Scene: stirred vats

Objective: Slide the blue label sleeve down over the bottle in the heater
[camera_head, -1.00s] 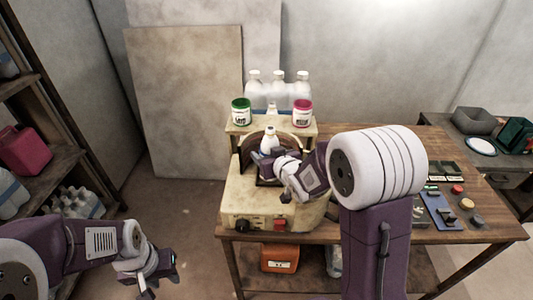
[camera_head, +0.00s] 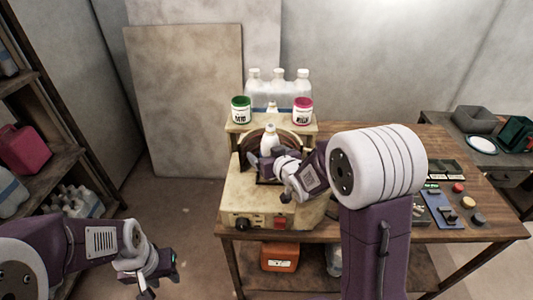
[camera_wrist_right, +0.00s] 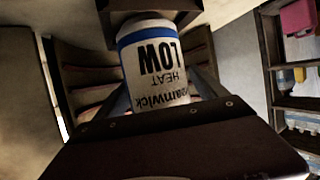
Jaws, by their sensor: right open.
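A white bottle (camera_head: 269,141) stands upright in the cream heater (camera_head: 250,200) on the table. In the right wrist view a white label sleeve (camera_wrist_right: 160,70) with a blue band and dark print reading "HEAT LOW" shows upside down, with the round bottle form inside it. My right gripper (camera_head: 268,160) is at the bottle; in the wrist view its fingers (camera_wrist_right: 160,92) stand apart either side of the label, and I cannot tell whether they touch it. My left gripper (camera_head: 162,270) is open and empty, low at the left, away from the heater.
My right arm hides part of the table. Shelves (camera_head: 45,150) line the left side.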

